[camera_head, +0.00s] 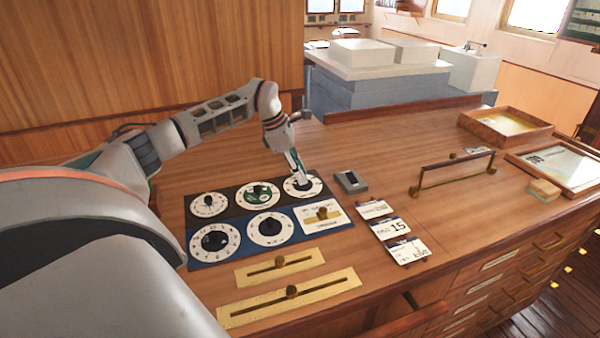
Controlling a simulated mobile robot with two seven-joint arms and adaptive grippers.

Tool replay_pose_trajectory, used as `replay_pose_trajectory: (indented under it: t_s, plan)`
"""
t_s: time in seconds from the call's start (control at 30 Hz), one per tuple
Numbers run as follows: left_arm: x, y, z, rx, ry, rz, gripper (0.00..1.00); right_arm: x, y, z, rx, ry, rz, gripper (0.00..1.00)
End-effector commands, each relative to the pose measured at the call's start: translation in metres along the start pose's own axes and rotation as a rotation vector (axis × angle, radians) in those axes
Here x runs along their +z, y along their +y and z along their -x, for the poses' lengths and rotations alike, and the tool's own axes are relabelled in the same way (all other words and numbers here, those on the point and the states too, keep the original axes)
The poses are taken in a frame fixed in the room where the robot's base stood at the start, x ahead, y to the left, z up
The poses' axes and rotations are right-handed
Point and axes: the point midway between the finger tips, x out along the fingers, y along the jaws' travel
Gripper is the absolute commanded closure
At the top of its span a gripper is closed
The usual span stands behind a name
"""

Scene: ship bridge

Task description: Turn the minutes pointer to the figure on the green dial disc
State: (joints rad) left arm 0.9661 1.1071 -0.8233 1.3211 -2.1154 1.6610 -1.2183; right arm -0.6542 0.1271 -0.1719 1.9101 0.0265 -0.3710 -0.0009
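A dial panel (238,214) lies on the wooden desk top, with a dark upper row and a blue lower row of white round dials. The upper middle dial (249,202) has a green centre with a dark knob. The upper right dial (314,190) is partly hidden by my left gripper (302,181). This gripper points down at that dial's centre, its fingertips at or just above the knob. The fingers look close together; I cannot tell whether they grip the knob. The dials' figures and which pointer is for minutes are too small to read. My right gripper is not in view.
Three white cards (390,228) lie right of the panel; one reads 15. A small grey box (350,182) stands near them. Brass slider plates (288,297) lie in front. A raised rail (452,172), a wooden tray (505,125) and a framed sheet (556,162) are farther right.

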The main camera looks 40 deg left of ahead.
Motion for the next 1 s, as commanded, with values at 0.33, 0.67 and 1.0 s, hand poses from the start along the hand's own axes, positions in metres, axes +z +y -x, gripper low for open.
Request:
replay_pose_trajectory:
  t_s: [0.33,0.67,1.0]
  plan:
    - [0.000,0.000,0.000,0.000,0.000,0.001,0.67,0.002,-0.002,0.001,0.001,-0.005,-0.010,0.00]
    - [0.001,0.001,0.041,0.005,-0.002,0.000,0.67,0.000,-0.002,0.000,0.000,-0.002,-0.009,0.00]
    - [0.000,0.001,0.104,0.003,-0.001,0.000,0.67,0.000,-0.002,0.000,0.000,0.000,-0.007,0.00]
